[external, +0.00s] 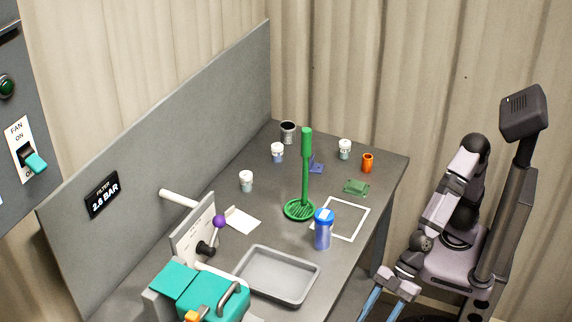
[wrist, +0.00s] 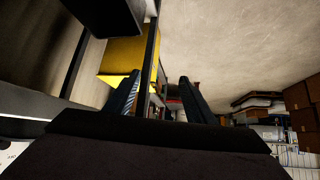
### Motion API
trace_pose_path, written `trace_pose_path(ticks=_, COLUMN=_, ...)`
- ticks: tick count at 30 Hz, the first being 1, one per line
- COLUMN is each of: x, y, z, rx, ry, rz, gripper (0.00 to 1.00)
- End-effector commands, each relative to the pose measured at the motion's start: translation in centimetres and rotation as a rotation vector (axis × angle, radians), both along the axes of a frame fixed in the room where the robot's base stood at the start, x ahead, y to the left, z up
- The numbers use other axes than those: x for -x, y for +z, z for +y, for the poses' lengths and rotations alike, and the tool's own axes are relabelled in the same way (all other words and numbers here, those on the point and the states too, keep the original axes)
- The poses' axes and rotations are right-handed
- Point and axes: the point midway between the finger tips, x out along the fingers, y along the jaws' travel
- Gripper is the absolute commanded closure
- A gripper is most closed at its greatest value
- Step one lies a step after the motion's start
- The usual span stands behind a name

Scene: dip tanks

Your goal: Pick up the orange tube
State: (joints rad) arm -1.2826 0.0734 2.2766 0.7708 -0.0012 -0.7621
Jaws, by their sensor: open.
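The orange tube (external: 367,162) stands upright near the back right edge of the table, a short orange cylinder with a dark opening at its top. My gripper (external: 380,311) hangs low at the bottom of the external view, beyond the table's right side and well apart from the tube. Its two blue-striped fingers are spread, with nothing between them. In the wrist view the open fingers (wrist: 161,98) point toward a wall and stacked boxes. The tube is not in the wrist view.
A tall green stand (external: 305,170), a blue bottle (external: 323,232) and a grey tray (external: 277,275) occupy the table's middle and front.

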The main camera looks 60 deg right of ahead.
Motion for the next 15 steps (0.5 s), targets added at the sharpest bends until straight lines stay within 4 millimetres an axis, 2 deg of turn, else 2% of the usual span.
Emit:
trace_pose_path(ticks=1, x=0.6, y=2.0, z=0.4, rx=-0.002, ry=0.013, rz=0.027, gripper=0.50)
trace_pose_path(ticks=8, x=0.9, y=4.1, z=-0.6, rx=0.047, ry=0.021, rz=0.194, gripper=0.50)
trace_pose_path(ticks=11, x=0.5, y=5.1, z=-1.8, rx=0.083, ry=0.010, rz=0.276, gripper=0.50)
trace_pose_path(ticks=15, x=-0.4, y=6.9, z=-4.9, rx=0.163, ry=-0.024, rz=0.413, gripper=0.50)
